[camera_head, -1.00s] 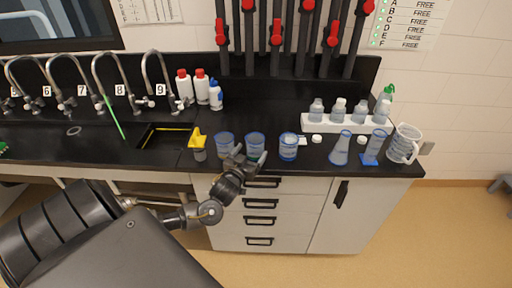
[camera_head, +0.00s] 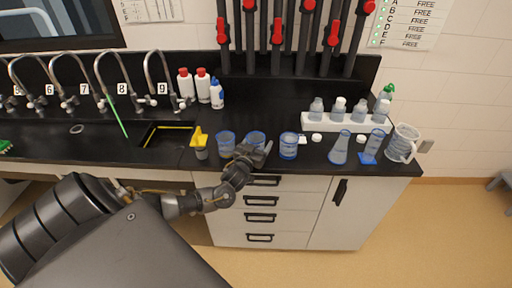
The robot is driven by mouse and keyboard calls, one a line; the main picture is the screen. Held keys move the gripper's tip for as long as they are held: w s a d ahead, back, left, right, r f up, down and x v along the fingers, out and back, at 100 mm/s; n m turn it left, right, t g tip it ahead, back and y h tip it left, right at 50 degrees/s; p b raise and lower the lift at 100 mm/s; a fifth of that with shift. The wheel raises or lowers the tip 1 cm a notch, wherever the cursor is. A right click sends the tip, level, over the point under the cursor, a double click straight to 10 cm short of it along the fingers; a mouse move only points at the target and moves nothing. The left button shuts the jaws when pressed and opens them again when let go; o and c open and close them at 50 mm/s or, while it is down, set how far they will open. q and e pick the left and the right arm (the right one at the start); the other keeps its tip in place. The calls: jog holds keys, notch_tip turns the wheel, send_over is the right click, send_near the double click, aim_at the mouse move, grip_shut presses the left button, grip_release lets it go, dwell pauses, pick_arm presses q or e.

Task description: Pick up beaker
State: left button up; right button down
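Three blue-tinted beakers stand in a row near the front edge of the black bench: a left beaker (camera_head: 226,141), a middle beaker (camera_head: 256,136) and a right beaker (camera_head: 289,143). The right beaker holds some blue liquid. My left gripper (camera_head: 256,151) is at the middle beaker, in front of its lower part, so only that beaker's top shows. Whether its fingers touch or grip the beaker is hidden. My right gripper is not in view.
A yellow-topped item (camera_head: 199,141) stands left of the beakers. To the right stand a conical flask (camera_head: 340,149), a blue-based cylinder (camera_head: 374,147) and a jug (camera_head: 403,144). Behind are a white bottle rack (camera_head: 345,124) and squeeze bottles (camera_head: 203,87). A sink (camera_head: 165,137) lies left.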

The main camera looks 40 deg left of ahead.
pick_arm(q)
jog(key=c, duration=0.7)
